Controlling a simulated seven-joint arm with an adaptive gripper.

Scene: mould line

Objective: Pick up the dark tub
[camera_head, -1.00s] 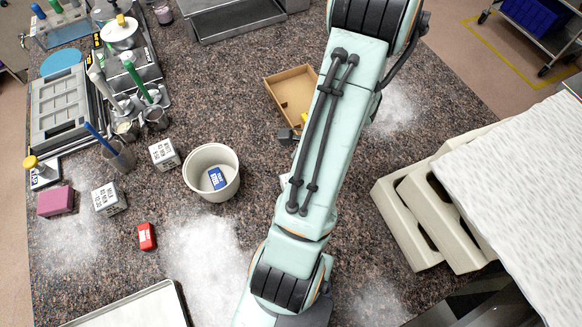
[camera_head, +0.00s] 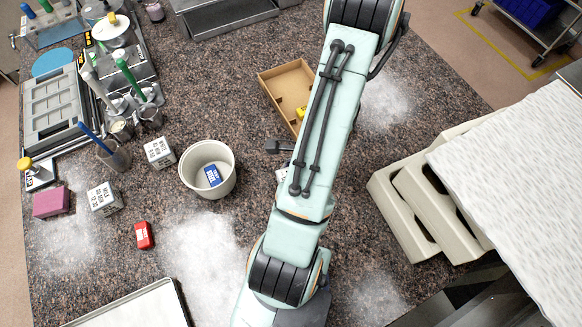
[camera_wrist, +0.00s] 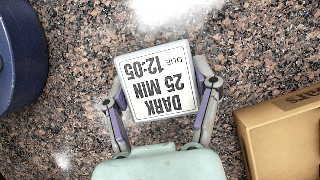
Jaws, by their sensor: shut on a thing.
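The dark tub (camera_wrist: 158,82) shows in the wrist view as a squarish block with a white top label reading DARK, 25 MIN, DUE 12:05. My gripper (camera_wrist: 160,105) is shut on it, one finger against each side. In the head view my arm hides the gripper and most of the tub. A small white patch with dark marks beside my arm may be part of the tub. I cannot tell whether the tub is clear of the counter.
A cardboard tray (camera_head: 268,84) lies behind my arm; a cardboard box (camera_wrist: 285,135) is right of my gripper in the wrist view. A dark blue round thing (camera_wrist: 18,55) is at left. A white bucket (camera_head: 190,185), labelled cubes (camera_head: 159,152) and a red block (camera_head: 143,235) stand left.

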